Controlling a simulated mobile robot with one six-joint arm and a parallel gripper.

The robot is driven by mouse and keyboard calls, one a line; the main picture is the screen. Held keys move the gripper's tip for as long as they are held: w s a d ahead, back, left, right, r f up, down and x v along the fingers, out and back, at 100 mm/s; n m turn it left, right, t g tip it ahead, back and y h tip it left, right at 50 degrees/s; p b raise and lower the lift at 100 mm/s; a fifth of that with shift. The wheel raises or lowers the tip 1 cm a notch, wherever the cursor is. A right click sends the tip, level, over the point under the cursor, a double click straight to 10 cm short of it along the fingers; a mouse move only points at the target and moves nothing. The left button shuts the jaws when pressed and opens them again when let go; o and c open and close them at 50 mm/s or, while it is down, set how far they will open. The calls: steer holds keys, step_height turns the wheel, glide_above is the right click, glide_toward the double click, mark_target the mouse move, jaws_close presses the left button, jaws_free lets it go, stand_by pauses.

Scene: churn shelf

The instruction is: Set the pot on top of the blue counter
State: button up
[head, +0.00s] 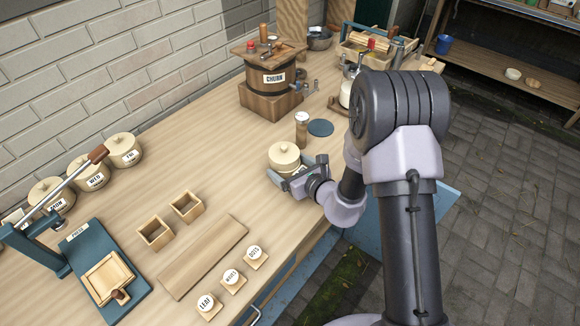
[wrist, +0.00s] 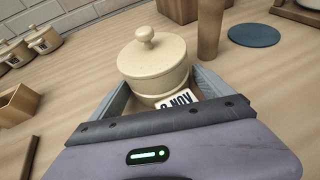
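The pot (head: 284,158) is cream with a knobbed lid and stands upright on the wooden worktop. In the wrist view the pot (wrist: 155,65) is just ahead of my gripper, with a partly hidden label ending in "NOV". My gripper (head: 297,172) is low over the worktop, its fingers spread on either side of the pot's near side. In the wrist view the fingers of my gripper (wrist: 162,78) look open; contact is unclear. A flat round blue disc (head: 320,127) lies behind and right of the pot, also in the wrist view (wrist: 254,35).
A pepper-mill-like cylinder (head: 302,129) stands between pot and disc. The churn (head: 271,75) is farther back. Lidded canisters (head: 88,172) line the wall at left, near a blue press (head: 95,270). Open boxes (head: 155,233), a board (head: 203,257) and labelled knobs (head: 231,281) lie in front.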

steer(key=shift+o, duration=0.4)
steer(key=shift+r, duration=0.1)
steer(key=shift+s+d+r+p, duration=0.15)
steer(key=shift+s+r+p, duration=0.05)
steer(key=shift+r+p, duration=0.1)
steer(key=p+v, duration=0.2)
steer(key=v, duration=0.9)
steer(key=shift+s+d, duration=0.2)
steer(key=s+a+r+n+g+y, duration=0.3)
steer(key=s+a+r+n, duration=0.25)
steer(key=r, duration=0.25)
steer(key=s+a+r+n+g+y, duration=0.2)
steer(key=s+a+r+n+g, duration=0.25)
steer(key=r+n, duration=0.3)
steer(key=s+d+r+n+g+h, duration=0.1)
steer(key=s+d+n+h, duration=0.1)
steer(key=s+n, duration=0.25)
steer(key=s+d+r+n+g+h, duration=0.1)
steer(key=s+d+r+n+h, duration=0.15)
steer(key=s, duration=0.35)
steer(key=d+r+n+t+h, duration=0.1)
steer(key=d+n+t+h, duration=0.1)
steer(key=d, duration=0.3)
steer(key=s+d+r+n+t+h, duration=0.1)
steer(key=d+r+n+t+h, duration=0.1)
steer(key=d+h, duration=0.2)
steer(key=shift+d+n, duration=0.4)
steer(key=shift+d, duration=0.5)
